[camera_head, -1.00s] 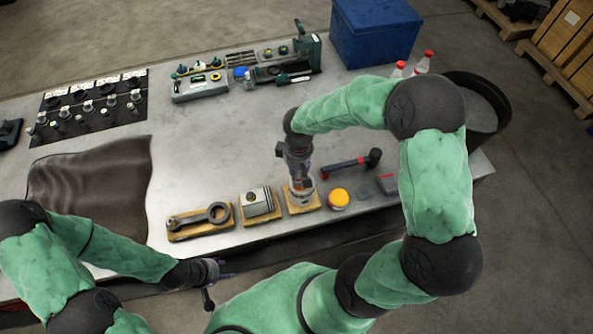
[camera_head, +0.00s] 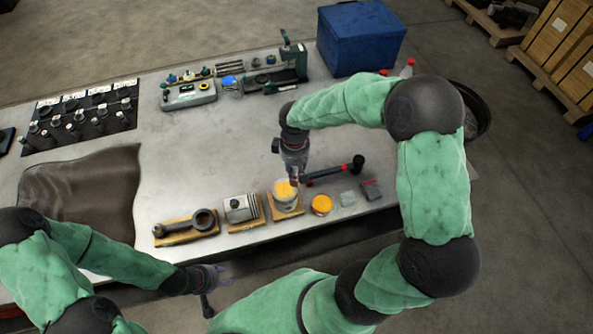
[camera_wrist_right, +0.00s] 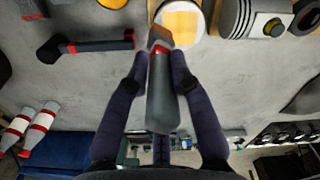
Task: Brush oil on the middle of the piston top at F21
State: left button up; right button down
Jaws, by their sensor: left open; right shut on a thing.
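An upright piston (camera_head: 283,201) stands on a small wooden board at the table's front edge. Its round top shows a yellow-orange patch with a pale rim, also in the right wrist view (camera_wrist_right: 182,22). No F21 label is readable. My right gripper (camera_head: 293,178) is shut on a brush (camera_wrist_right: 162,95) with a grey handle and a red band. The brush's head end lies at the near edge of the piston top in the right wrist view; whether it touches cannot be told. My left gripper (camera_head: 216,279) is open and empty, off the table's front edge.
Left of the piston are a lying piston (camera_head: 241,208) and a connecting rod (camera_head: 178,229) on boards. Right are a yellow-topped tin (camera_head: 322,204), a red-black tool (camera_head: 335,171) and a small dark box (camera_head: 371,190). The table (camera_head: 215,140) is clear in the middle.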

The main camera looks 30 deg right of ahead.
jog(key=shift+d+r+p, duration=0.2)
jog(key=shift+r+p, duration=0.25)
jog(key=shift+r, duration=0.5)
jog(key=shift+a+r+p, duration=0.1)
jog(key=shift+r+p, duration=0.55)
jog(key=shift+r, duration=0.4)
jog(key=shift+f, duration=0.1)
